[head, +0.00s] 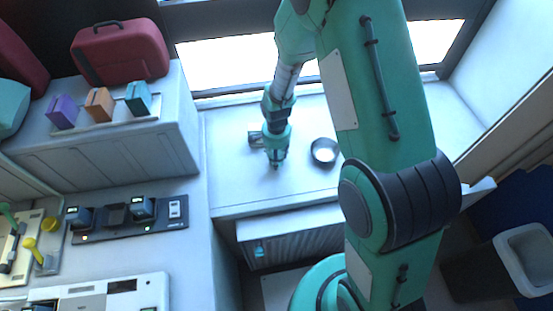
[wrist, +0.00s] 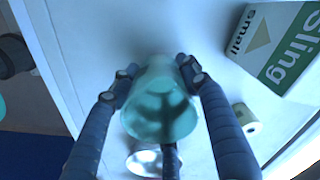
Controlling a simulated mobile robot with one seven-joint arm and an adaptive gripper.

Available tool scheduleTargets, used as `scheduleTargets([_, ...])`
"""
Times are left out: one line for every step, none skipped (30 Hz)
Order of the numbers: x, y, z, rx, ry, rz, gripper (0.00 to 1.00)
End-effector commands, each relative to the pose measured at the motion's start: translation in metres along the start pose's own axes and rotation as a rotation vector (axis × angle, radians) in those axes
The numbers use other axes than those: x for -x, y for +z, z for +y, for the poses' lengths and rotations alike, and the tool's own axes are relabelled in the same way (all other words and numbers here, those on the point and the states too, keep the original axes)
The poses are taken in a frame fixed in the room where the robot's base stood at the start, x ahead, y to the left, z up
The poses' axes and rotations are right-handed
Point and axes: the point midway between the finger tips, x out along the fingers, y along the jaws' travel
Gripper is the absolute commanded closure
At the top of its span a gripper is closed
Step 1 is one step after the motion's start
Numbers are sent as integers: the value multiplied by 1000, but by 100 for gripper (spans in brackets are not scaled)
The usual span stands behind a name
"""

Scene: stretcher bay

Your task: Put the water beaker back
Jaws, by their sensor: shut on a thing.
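My gripper (wrist: 158,82) is shut on a translucent teal beaker (wrist: 160,108), with dark jointed fingers on both sides of it in the wrist view. The beaker's wide round end faces the camera; I cannot tell whether it stands on the pale surface or is held just above it. In the head view my gripper (head: 276,160) points down over the white counter (head: 235,190), and the beaker is too small there to make out clearly.
A dark-rimmed round container (head: 324,151) stands right of my gripper. The wrist view shows a green-and-white Sling box (wrist: 272,45), a cream roll (wrist: 246,118) and a shiny round thing (wrist: 146,161). The counter's front left is clear. A raised cabinet (head: 120,155) stands left.

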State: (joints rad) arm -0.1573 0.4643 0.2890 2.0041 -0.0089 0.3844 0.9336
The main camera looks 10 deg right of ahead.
Motion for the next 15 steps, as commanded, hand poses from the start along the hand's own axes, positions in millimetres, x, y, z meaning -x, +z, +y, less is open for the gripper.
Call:
scheduleTargets([-6, 0, 0, 0, 1, -1, 84])
scheduleTargets([-8, 0, 0, 0, 1, 0, 84])
scheduleTargets([-10, 0, 0, 0, 0, 0, 84])
scheduleTargets([-11, 0, 0, 0, 0, 0, 84])
scheduleTargets([-12, 0, 0, 0, 0, 0, 84])
scheduleTargets([-13, 0, 0, 0, 0, 0, 84])
scheduleTargets([-13, 0, 0, 0, -1, 0, 84])
scheduleTargets([-14, 0, 0, 0, -1, 0, 84])
scheduleTargets([-13, 0, 0, 0, -1, 1, 84])
scheduleTargets([-13, 0, 0, 0, -1, 1, 84])
scheduleTargets([-13, 0, 0, 0, -1, 1, 84])
scheduleTargets([-13, 0, 0, 0, -1, 1, 84])
scheduleTargets([-13, 0, 0, 0, -1, 1, 84])
scheduleTargets([-13, 0, 0, 0, -1, 0, 84])
scheduleTargets([-14, 0, 0, 0, -1, 0, 84])
